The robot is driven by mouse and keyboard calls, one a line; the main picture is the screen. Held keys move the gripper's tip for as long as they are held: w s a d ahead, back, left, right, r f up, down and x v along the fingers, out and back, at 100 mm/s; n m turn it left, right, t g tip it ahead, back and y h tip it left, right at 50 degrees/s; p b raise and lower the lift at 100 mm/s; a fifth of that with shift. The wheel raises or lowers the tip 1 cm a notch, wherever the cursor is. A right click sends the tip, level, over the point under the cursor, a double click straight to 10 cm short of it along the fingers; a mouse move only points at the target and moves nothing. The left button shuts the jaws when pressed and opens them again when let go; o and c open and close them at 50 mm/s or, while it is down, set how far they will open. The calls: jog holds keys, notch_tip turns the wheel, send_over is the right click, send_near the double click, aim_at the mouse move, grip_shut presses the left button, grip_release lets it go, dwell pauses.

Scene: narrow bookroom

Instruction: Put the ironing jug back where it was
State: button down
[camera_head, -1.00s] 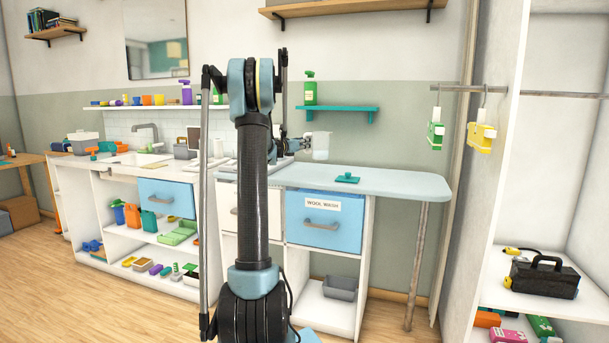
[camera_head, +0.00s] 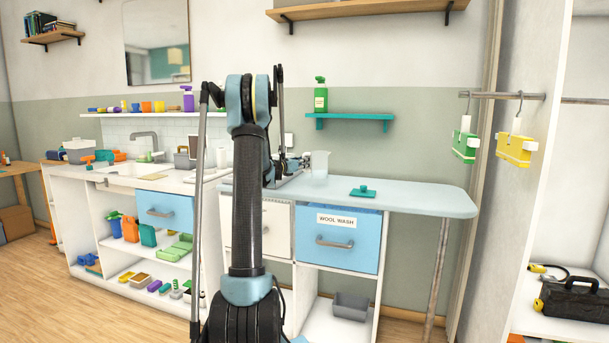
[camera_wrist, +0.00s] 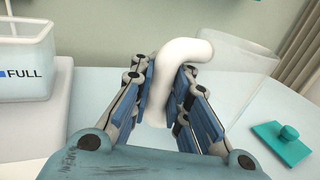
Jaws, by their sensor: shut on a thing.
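My gripper (camera_wrist: 168,112) is shut on the white curved handle (camera_wrist: 186,52) of the ironing jug. The jug (camera_head: 320,163) is pale and see-through, and looks upright in the head view. It is over the back of the pale blue ironing board (camera_head: 420,200), just right of my gripper (camera_head: 300,163). In the wrist view its see-through body (camera_wrist: 235,80) is beyond the handle, faint against the board. I cannot tell whether its base touches the board. My arm hides part of the counter to its left.
A teal knobbed piece (camera_head: 362,191) lies on the board; it also shows in the wrist view (camera_wrist: 281,143). A white container marked FULL (camera_wrist: 25,60) stands close on the left. A teal shelf (camera_head: 350,118) with a green bottle (camera_head: 320,97) is above. The board's right part is clear.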

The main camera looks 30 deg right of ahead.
aim_at(303, 170)
jog(key=shift+f, duration=2.05)
jog(key=c, duration=1.5)
grip_release()
jog(key=shift+c, duration=0.2)
